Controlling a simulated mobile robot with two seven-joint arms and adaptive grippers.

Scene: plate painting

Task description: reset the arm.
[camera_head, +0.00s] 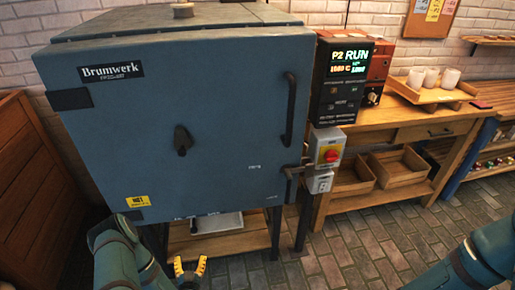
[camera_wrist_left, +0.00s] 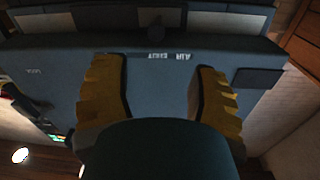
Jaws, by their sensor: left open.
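My left gripper (camera_head: 190,265) is at the bottom of the head view, low in front of the kiln. Its two yellow fingers are apart with nothing between them. They also show spread and empty in the left wrist view (camera_wrist_left: 157,85), with a blue-grey kiln surface behind them. My left arm comes in at the bottom left. My right arm shows only in part at the bottom right, and its gripper is outside the view. The blue-grey kiln (camera_head: 220,120) has its door shut. Its controller (camera_head: 345,80) is lit and reads "P2 RUN".
A wooden workbench (camera_head: 420,122) stands right of the kiln with a tray (camera_head: 440,97) of white cups on it and wooden crates (camera_head: 398,167) below. Wooden panelling (camera_head: 35,180) is at left. The brick floor (camera_head: 370,235) at right is clear.

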